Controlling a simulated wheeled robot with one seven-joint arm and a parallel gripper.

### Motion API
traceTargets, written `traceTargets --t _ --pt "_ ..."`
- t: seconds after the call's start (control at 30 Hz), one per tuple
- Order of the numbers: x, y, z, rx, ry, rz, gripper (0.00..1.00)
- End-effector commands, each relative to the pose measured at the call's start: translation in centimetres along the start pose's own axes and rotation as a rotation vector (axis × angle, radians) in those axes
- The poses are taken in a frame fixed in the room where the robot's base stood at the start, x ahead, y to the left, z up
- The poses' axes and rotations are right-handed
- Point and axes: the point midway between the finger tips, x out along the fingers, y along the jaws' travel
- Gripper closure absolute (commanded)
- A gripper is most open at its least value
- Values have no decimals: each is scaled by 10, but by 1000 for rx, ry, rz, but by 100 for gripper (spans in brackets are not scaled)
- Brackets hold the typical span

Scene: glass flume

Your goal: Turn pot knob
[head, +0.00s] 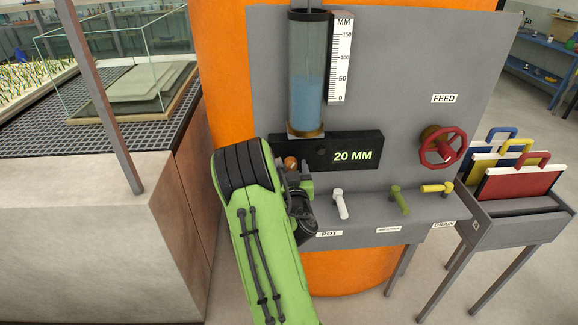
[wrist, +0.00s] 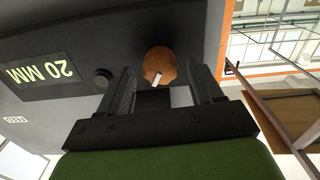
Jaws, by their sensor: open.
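A round orange-brown knob (wrist: 160,65) with a white pointer mark sits on the grey panel in the wrist view. It also shows in the head view (head: 291,162), partly hidden by my arm, left of the display. My gripper (wrist: 160,74) is open, with one finger on each side of the knob; whether they touch it I cannot tell. In the head view my gripper (head: 300,176) is mostly hidden behind my green wrist. A POT label (head: 329,233) is on the ledge below a white lever tap (head: 340,204).
The display (head: 352,156) reads 20 MM, below a water cylinder (head: 307,85) with a scale. A dark button (wrist: 103,77) lies beside the knob. Green (head: 399,200) and yellow (head: 437,188) taps and a red FEED wheel (head: 442,146) are to the right.

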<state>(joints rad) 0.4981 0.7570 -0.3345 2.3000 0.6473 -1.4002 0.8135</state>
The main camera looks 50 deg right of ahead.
Motion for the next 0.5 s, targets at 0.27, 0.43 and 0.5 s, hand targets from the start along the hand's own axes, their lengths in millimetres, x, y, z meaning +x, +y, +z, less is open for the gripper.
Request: traceTargets --t 0.27,0.43,0.5 --pt "0 0 0 0 0 0 69" --pt "0 -1 0 0 0 -1 90" --pt "0 -1 0 -1 0 -1 90"
